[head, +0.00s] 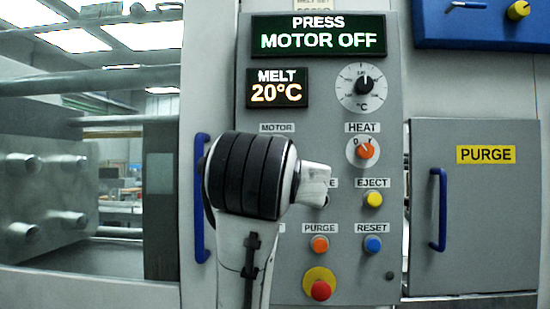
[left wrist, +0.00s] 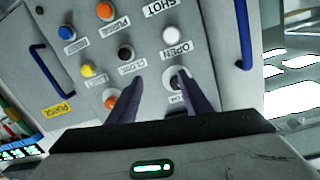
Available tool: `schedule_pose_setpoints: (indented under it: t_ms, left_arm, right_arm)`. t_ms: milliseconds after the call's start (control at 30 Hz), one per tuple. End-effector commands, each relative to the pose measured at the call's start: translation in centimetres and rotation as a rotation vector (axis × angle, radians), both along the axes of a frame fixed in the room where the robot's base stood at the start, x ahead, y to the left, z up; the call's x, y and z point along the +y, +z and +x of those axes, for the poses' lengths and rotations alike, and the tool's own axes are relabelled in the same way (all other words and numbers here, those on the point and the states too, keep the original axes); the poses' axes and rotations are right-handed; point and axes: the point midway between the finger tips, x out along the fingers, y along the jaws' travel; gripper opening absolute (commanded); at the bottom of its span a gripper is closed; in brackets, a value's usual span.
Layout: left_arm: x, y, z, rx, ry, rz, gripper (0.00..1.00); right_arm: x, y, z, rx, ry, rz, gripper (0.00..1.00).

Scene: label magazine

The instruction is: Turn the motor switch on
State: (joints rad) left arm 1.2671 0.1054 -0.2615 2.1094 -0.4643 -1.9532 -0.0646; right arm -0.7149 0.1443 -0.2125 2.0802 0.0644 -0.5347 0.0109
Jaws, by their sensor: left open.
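The motor switch (left wrist: 179,75) shows in the left wrist view as a dark knob, partly covered by one fingertip. Its label is partly hidden there. In the head view my arm hides the switch, and only the MOTOR label (head: 277,127) shows above the wrist. My left gripper (left wrist: 159,82) is open, its two dark fingers pointing at the panel. The switch is at the tip of the right-hand finger rather than centred between the fingers; I cannot tell whether they touch. The display (head: 318,37) reads PRESS MOTOR OFF. My right gripper is not in view.
Close by are the orange HEAT knob (head: 366,150), yellow EJECT button (head: 373,199), orange PURGE button (head: 320,243), blue RESET button (head: 373,245) and red emergency button (head: 320,289). Blue handles (head: 201,198) (head: 438,210) stick out on both sides of the panel.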

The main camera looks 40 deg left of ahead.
Motion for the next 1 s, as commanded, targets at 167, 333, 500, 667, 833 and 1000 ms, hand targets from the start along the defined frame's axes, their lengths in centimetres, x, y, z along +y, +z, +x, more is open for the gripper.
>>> schedule_pose_setpoints:
  t_ms: [167,333,500,667,833,1000]
  left_arm:
    - [0.4,3.8,-2.6,-0.071,0.033,-0.021,0.45]
    - [1.2,4.3,-2.0,-0.077,0.042,-0.026,0.45]
    - [2.8,4.2,0.7,-0.074,0.042,-0.025,0.45]
    - [4.2,4.3,3.2,-0.076,0.040,-0.025,0.45]
    - [5.2,4.3,5.1,-0.076,0.038,-0.025,0.45]
    - [5.7,4.3,5.9,-0.079,0.038,-0.025,0.45]
  right_arm:
    - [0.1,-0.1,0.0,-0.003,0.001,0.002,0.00]
    - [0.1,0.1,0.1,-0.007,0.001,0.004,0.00]
    - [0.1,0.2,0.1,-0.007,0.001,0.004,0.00]
    - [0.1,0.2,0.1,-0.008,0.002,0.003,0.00]
    - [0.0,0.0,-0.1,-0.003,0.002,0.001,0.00]
    - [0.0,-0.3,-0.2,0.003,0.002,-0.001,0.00]
